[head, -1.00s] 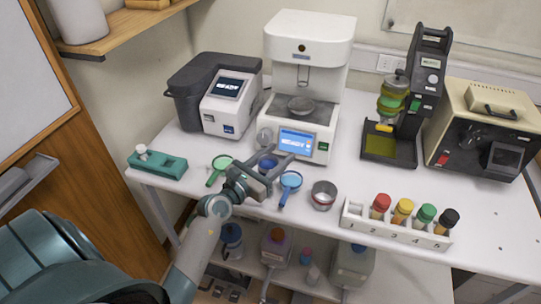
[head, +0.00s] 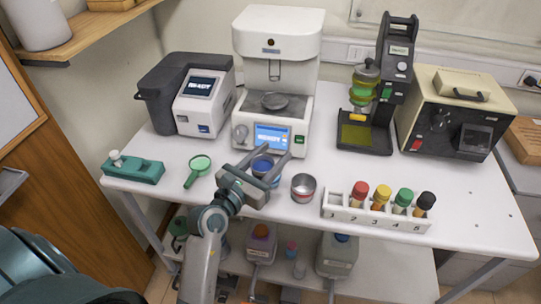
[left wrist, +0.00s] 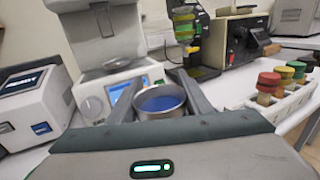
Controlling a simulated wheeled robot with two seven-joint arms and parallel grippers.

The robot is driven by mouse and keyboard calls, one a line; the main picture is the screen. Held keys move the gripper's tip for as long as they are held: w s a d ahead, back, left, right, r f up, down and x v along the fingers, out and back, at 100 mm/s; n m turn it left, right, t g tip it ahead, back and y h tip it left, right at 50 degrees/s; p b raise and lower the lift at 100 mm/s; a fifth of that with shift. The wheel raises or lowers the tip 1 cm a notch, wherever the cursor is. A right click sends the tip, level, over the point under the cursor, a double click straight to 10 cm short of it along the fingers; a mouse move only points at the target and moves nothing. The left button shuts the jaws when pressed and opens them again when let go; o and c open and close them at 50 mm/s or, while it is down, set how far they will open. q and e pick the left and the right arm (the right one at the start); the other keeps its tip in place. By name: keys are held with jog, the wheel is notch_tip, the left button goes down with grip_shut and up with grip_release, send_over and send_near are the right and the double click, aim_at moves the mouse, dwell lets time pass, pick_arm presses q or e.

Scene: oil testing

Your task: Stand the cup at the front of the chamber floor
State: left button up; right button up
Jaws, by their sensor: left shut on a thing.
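The cup (head: 262,164) is a small round metal cup with a blue inside. My left gripper (head: 268,162) is shut on it, with a finger on each side. The left wrist view shows the cup (left wrist: 160,102) upright between the fingers, its rim clear. The white machine (head: 279,38) stands behind, with its chamber open at the front. A round pan (head: 274,101) sits over the grey chamber floor (head: 256,114). The cup is outside the chamber, in front of the machine's lit screen (head: 272,137). My right gripper is not in view.
A blue-handled strainer (head: 275,182) is partly hidden behind my gripper. A vial rack (head: 345,214) stands at the right front. A grey analyser (head: 203,100) stands left of the machine.

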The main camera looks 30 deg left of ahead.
pick_arm(q)
jog(key=shift+s+d+f, duration=0.1)
jog(key=shift+s+f, duration=0.05)
jog(key=shift+s, duration=0.1)
jog(key=s+d+f+m+g+h+b, duration=0.1)
jog(key=s+d+m+g+h+b, duration=0.1)
jog(key=s+d+m+h+b, duration=0.2)
jog(key=s+h+b, duration=0.1)
jog(key=s+h, duration=0.1)
jog(key=s, duration=0.1)
jog(key=shift+d+f, duration=0.2)
jog(key=shift+f, duration=0.15)
jog(key=shift+w, duration=0.1)
